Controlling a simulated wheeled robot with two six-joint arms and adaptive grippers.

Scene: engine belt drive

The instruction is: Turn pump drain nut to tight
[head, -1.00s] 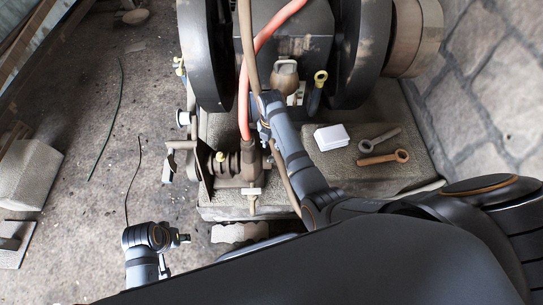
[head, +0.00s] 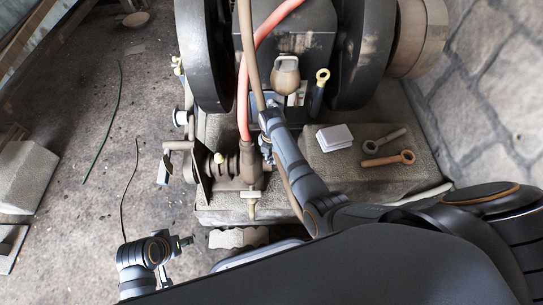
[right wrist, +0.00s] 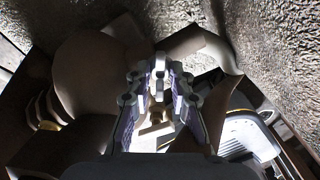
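The pump (head: 236,165) is a dark, rusty body at the front left of the stone block, with the red hose running down to it. A pale brass fitting (head: 251,205) hangs at its front; I cannot tell whether it is the drain nut. My right gripper (head: 266,150) is beside the pump, partly hidden by my own arm. In the right wrist view its fingers (right wrist: 160,85) are apart, with a small brass-coloured piece (right wrist: 155,118) seen between them; contact cannot be made out. My left gripper (head: 185,241) is low at the left, away from the pump, too small to read.
Two large dark flywheels (head: 205,60) flank the engine. The red hose (head: 245,90) passes close to my right arm. The floor at left is mostly clear.

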